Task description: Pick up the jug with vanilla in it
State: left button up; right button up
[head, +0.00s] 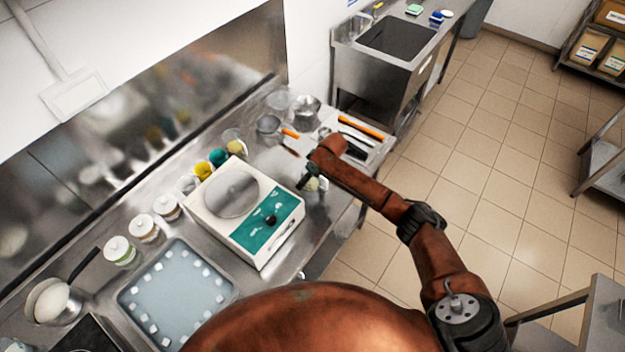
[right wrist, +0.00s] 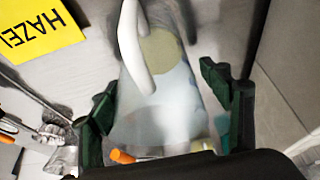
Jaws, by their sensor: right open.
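A clear jug (right wrist: 180,110) with a white handle (right wrist: 131,45) fills the middle of the right wrist view, with a pale yellow patch showing in it. My right gripper (right wrist: 165,115) is open, its green fingers on either side of the jug with gaps visible. I cannot tell whether it touches the jug. In the head view my right gripper (head: 304,182) is over the counter's front edge, right of the white scale, and mostly hides a small pale yellow vessel (head: 314,184). No vanilla label is readable. My left gripper is not in view.
A yellow label reading "HAZE" (right wrist: 38,35) lies beside the jug. A white and teal scale (head: 270,228) stands left of my gripper.

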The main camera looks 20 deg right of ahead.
jog(key=shift+c, duration=0.3)
jog(key=c, duration=1.2)
jog(key=shift+r, duration=0.15)
